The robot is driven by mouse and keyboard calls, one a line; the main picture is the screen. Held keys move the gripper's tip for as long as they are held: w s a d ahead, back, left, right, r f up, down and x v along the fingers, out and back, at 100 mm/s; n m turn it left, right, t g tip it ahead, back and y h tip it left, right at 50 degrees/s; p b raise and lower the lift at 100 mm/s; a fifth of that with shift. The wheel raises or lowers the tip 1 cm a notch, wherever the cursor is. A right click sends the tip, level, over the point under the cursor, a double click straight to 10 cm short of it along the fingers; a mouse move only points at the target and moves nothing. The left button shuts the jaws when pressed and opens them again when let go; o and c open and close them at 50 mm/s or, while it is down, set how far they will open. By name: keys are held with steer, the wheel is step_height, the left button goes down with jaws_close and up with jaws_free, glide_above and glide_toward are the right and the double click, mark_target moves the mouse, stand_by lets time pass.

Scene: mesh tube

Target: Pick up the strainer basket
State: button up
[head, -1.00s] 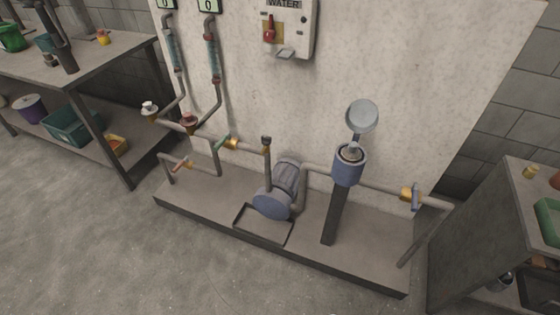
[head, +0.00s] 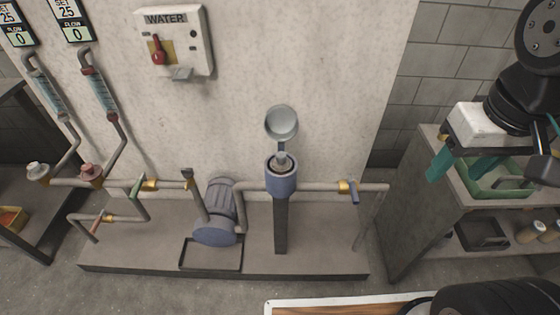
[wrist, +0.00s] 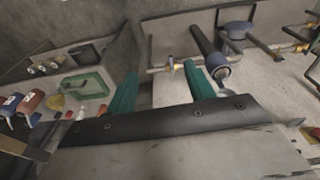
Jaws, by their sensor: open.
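The blue strainer housing (head: 281,183) stands upright on a dark post in front of the pale wall. Its round grey lid (head: 281,122) is swung up behind it. A small grey piece, probably the strainer basket (head: 282,162), shows in the housing's open mouth; its lower part is hidden. My gripper (head: 462,166) is at the upper right in the head view, well right of the housing, with teal fingers apart and nothing seen between them. The wrist view shows both fingers of my gripper (wrist: 161,88), with the housing (wrist: 217,66) beyond the right finger.
Pipes, a blue pump (head: 215,220) and a valve with a blue handle (head: 349,190) flank the housing. A side bench at right holds a green tray (head: 500,183). A red-handled WATER box (head: 190,45) hangs on the wall. A wood-topped surface (head: 335,306) shows at the bottom.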

steer(key=w+a+f+n+t, duration=0.15)
steer(key=w+f, duration=0.35)
steer(key=w, duration=0.7)
steer(key=n+t+y, duration=0.3)
steer(key=t, duration=0.2)
glide_toward(284, 158)
steer(key=w+d+r, duration=0.2)
steer(key=d+r, duration=0.2)
steer(key=d, duration=0.4)
steer(key=a+f+y, duration=0.1)
steer(key=a+f, duration=0.1)
steer(key=a+f+n+t+y, duration=0.1)
steer(key=a+f, duration=0.2)
steer(key=a+f+t+y, duration=0.1)
steer(key=a+f, duration=0.1)
steer(key=f, duration=0.1)
steer(key=shift+w+a+f+n, duration=0.1)
steer(key=shift+a+f+n, duration=0.15)
steer(key=shift+a+n, duration=0.1)
steer(key=x, duration=0.7)
steer(key=shift+w+a+f, duration=0.15)
steer(key=shift+w+a, duration=0.05)
steer(key=shift+a, duration=0.1)
jaws_close()
